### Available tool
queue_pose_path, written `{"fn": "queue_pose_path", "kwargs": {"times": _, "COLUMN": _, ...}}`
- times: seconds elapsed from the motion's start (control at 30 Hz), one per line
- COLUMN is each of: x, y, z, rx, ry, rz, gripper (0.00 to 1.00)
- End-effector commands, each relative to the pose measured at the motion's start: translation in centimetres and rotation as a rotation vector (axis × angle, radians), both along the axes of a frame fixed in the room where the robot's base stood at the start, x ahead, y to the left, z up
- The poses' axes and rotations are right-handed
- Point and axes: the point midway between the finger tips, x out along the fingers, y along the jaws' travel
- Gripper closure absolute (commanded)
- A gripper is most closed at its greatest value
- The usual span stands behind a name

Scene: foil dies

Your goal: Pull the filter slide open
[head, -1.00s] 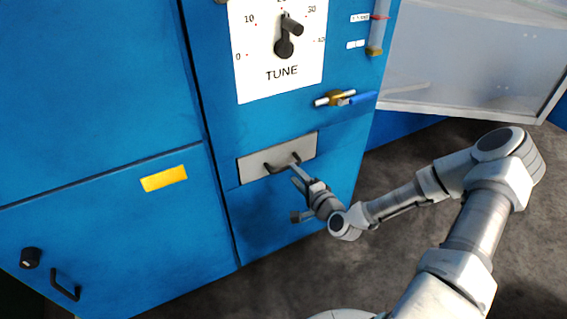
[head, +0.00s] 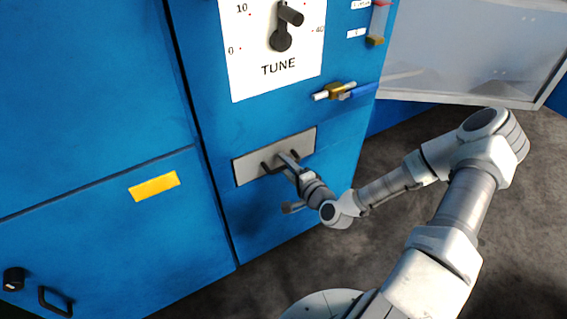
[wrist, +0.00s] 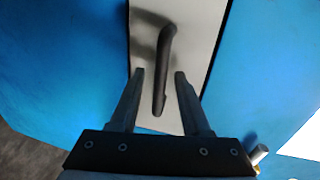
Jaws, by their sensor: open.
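The filter slide is a light grey panel (head: 250,168) set flush in the blue cabinet front, below the TUNE dial. It bears a dark bar handle (head: 267,167). In the wrist view the handle (wrist: 162,75) runs up and down the picture across the pale panel (wrist: 198,45). My gripper (wrist: 159,72) is open, with one finger on each side of the handle and a gap visible on both sides. In the head view my gripper (head: 284,158) is at the panel and partly covers the handle.
A brass valve with a blue lever (head: 340,92) sticks out above the slide. The TUNE dial (head: 283,30) is higher up. A translucent panel (head: 470,50) stands at the right. A yellow label (head: 154,186) and a black handle (head: 55,300) are on the left door.

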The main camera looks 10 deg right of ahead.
Motion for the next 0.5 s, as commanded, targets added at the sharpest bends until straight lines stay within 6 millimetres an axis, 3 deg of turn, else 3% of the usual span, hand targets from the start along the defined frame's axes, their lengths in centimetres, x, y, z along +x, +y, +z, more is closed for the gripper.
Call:
{"fn": "queue_pose_path", "kwargs": {"times": 0.3, "x": -0.05, "y": 0.00, "z": -0.02, "rx": 0.000, "ry": 0.000, "rz": 0.000, "gripper": 0.53}}
{"fn": "queue_pose_path", "kwargs": {"times": 0.5, "x": -0.03, "y": 0.00, "z": -0.01, "rx": 0.000, "ry": 0.000, "rz": 0.000, "gripper": 0.87}}
